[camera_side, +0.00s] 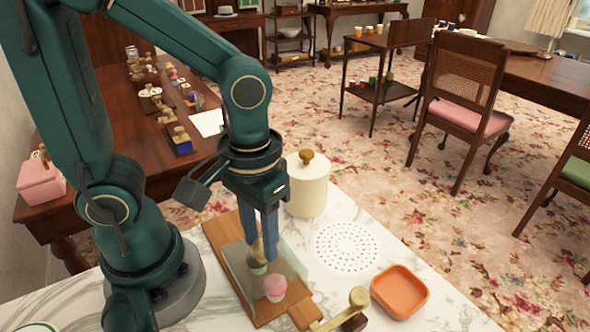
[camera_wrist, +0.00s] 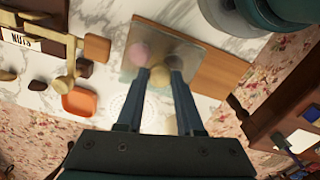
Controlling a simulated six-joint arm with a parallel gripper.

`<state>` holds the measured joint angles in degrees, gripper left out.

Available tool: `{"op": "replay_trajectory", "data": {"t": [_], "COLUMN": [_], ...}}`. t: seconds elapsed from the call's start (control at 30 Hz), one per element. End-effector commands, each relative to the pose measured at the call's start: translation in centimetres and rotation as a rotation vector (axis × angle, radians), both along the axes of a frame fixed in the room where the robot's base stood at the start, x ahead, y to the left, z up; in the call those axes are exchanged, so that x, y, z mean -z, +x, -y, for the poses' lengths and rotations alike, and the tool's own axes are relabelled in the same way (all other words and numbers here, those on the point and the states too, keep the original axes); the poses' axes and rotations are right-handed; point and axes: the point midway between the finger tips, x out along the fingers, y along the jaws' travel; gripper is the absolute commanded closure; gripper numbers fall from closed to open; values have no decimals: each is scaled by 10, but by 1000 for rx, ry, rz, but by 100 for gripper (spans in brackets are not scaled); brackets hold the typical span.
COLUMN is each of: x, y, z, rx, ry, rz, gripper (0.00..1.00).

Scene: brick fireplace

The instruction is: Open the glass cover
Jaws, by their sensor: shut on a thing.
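The glass cover (camera_side: 292,262) is a clear, faintly tinted box over a wooden board (camera_side: 222,228) on the marble counter. It also shows in the wrist view (camera_wrist: 186,50). A pink-topped cupcake (camera_side: 274,287) and a darker-topped one (camera_side: 257,268) show at the cover. My gripper (camera_side: 264,252) points down over the cover. In the wrist view its fingertips close on a rounded tan knob (camera_wrist: 160,77) of the cover. In the side view the fingers partly hide the knob. I cannot tell whether the cover's lower edge touches the board.
A cream canister (camera_side: 307,190) with a wooden knob stands close behind my gripper. A round perforated mat (camera_side: 346,247) lies to the right, clear on top. An orange dish (camera_side: 399,291) and a brass-coloured handled item (camera_side: 344,311) are near the front right.

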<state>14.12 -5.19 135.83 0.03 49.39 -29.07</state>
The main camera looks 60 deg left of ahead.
Motion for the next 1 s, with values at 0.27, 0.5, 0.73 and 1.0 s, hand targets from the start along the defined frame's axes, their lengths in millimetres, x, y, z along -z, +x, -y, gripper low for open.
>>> {"op": "replay_trajectory", "data": {"t": [0.27,0.5,0.73,1.0], "x": [-1,-1,-1,-1], "y": [3,3,4,2], "z": [-31,-60,-89,-110], "rx": [-13,-13,-12,-5], "ry": [-2,-1,2,3], "rz": [7,9,11,10], "gripper": [100,100,100,100]}}
